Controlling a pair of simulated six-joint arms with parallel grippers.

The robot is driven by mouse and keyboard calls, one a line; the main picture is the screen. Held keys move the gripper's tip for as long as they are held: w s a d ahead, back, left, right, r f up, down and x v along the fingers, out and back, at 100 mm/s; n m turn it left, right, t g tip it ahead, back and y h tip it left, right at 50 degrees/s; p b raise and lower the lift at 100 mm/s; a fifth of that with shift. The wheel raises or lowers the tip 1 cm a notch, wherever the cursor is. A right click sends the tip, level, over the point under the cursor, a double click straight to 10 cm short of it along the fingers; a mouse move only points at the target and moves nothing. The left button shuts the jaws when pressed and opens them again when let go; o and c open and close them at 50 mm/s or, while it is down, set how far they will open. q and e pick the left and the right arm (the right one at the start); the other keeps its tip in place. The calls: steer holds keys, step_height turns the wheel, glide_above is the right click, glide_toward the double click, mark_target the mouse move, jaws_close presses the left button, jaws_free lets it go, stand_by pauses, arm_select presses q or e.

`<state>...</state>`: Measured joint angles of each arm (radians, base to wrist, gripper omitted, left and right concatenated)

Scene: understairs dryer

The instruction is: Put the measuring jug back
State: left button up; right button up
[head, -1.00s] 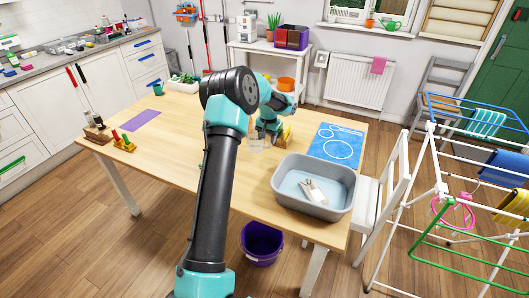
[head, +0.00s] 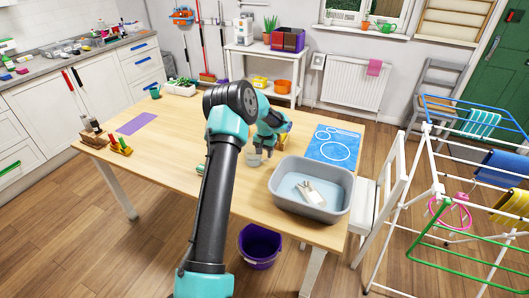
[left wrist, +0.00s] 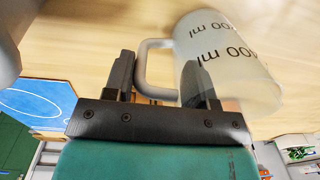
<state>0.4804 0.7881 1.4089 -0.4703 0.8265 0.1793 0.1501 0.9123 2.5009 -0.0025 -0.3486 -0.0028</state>
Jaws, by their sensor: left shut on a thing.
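The measuring jug (left wrist: 232,58) is clear, with dark "ml" lettering and a pale handle, and fills the upper right of the left wrist view. In the head view the jug (head: 254,159) is small and partly hidden by my gripper, over the middle of the table left of the basin. My left gripper (left wrist: 162,80) is shut on the jug at its handle side; it also shows in the head view (head: 264,147). I cannot tell whether the jug touches the table. A blue mat (head: 325,151) with white outlines, including a large circle, lies at the table's right end. My right gripper is out of view.
A grey basin (head: 279,180) with a pale object inside stands at the table's front right. A yellow item sits behind my left gripper. A purple mat (head: 137,123) and small caddies are at the left. The table's middle left is mostly clear. A purple bucket (head: 260,246) stands below.

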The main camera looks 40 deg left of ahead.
arm_select(q)
steer(key=o, duration=1.4)
steer(key=shift+f, duration=0.1)
steer(key=shift+c, duration=0.2)
step_height(320, 180, up, 12)
steer(key=shift+d+r, duration=0.2)
